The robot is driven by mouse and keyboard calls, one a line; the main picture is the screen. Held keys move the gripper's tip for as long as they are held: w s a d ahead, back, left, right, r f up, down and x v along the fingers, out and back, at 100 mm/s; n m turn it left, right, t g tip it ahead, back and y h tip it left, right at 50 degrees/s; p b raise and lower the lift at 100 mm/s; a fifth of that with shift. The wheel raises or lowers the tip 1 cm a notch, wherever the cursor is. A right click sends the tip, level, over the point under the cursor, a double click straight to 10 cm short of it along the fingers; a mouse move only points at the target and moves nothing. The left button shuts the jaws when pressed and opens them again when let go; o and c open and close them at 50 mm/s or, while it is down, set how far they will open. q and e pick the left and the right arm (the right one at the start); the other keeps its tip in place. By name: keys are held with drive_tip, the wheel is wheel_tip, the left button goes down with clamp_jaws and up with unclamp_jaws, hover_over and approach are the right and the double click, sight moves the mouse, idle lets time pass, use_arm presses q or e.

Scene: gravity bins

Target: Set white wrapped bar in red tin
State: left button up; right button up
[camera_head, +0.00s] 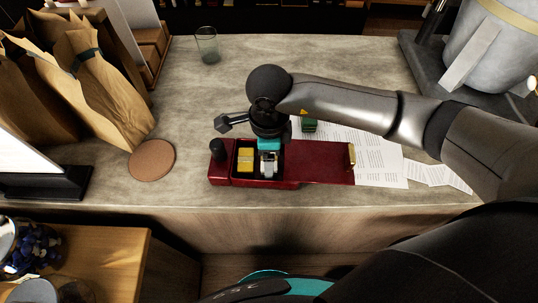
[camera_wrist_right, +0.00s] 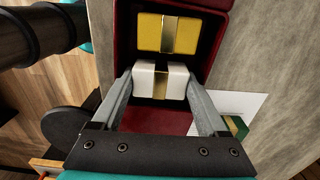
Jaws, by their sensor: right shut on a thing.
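The red tin (camera_head: 222,175) sits on the counter, with a flat red lid part (camera_head: 320,169) extending to the right. A yellow wrapped bar (camera_head: 245,159) lies in its dark left compartment; it also shows in the right wrist view (camera_wrist_right: 168,33). The white wrapped bar (camera_wrist_right: 160,80) with a gold band is between the fingers of my right gripper (camera_wrist_right: 160,88), which is shut on it. In the head view the bar (camera_head: 268,168) is at the compartment beside the yellow bar; I cannot tell if it touches the bottom. My left gripper is not in view.
A green wrapped bar (camera_head: 309,126) lies behind the tin near white papers (camera_head: 372,155). A round cork coaster (camera_head: 152,160) and paper bags (camera_head: 105,90) stand left. A glass (camera_head: 207,45) is at the back. The counter's back middle is clear.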

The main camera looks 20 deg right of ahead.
drive_tip(key=o, duration=1.3)
drive_tip(key=shift+c, duration=0.2)
drive_tip(key=shift+c, duration=0.3)
drive_tip(key=shift+c, duration=0.8)
wheel_tip(320, 180, up, 15)
drive_tip(key=shift+r, duration=0.1)
